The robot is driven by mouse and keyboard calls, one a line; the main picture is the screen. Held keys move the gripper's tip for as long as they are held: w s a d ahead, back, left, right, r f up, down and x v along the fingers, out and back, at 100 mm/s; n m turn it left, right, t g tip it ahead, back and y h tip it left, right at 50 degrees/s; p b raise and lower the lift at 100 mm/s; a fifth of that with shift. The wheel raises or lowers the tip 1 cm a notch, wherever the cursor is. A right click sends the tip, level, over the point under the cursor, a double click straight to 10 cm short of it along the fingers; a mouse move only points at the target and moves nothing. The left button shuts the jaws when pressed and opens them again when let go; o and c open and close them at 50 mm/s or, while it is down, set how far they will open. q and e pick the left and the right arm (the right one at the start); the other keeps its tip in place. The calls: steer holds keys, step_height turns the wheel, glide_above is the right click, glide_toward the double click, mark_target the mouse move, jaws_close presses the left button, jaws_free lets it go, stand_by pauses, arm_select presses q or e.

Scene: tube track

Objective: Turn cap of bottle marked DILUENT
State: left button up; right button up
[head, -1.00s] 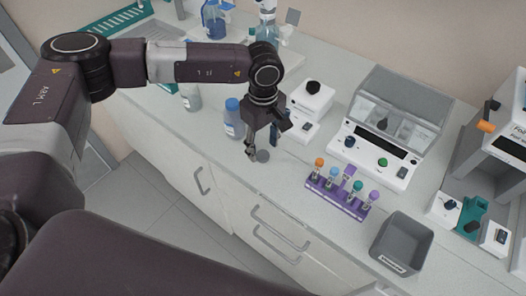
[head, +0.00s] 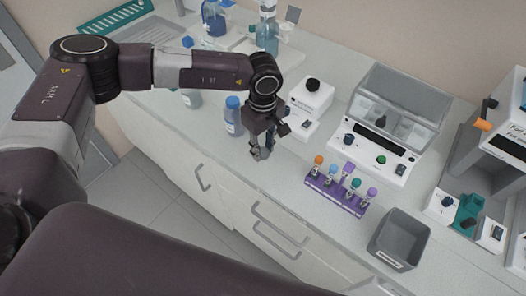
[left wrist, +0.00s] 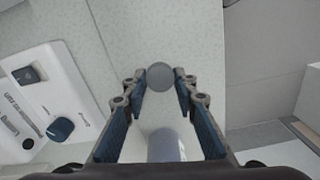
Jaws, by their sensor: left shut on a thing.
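My left gripper (head: 261,150) is low over the counter, to the right of a bottle with a blue cap (head: 233,116). It also shows in the left wrist view (left wrist: 161,85), where a pale grey-blue cylinder (left wrist: 166,146) sits between its fingers, mostly cut off below. The gripper is shut on this cylinder, though the contact is hard to see. A flat grey disc (left wrist: 160,76) shows on the counter beyond the fingertips. Another bottle (head: 191,97) stands farther left. I cannot read DILUENT on any label. My right gripper is not in view.
A small white device (head: 312,95) stands just behind the gripper. A purple rack (head: 335,195) with several capped tubes is to the right, then a grey bin (head: 399,240). A lidded machine (head: 397,120) is at the back. The counter's front edge is close.

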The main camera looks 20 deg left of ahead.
mark_target(263, 151)
arm_select(q)
step_height(263, 151, up, 20)
steer(key=b, duration=0.5)
stand_by(0.4)
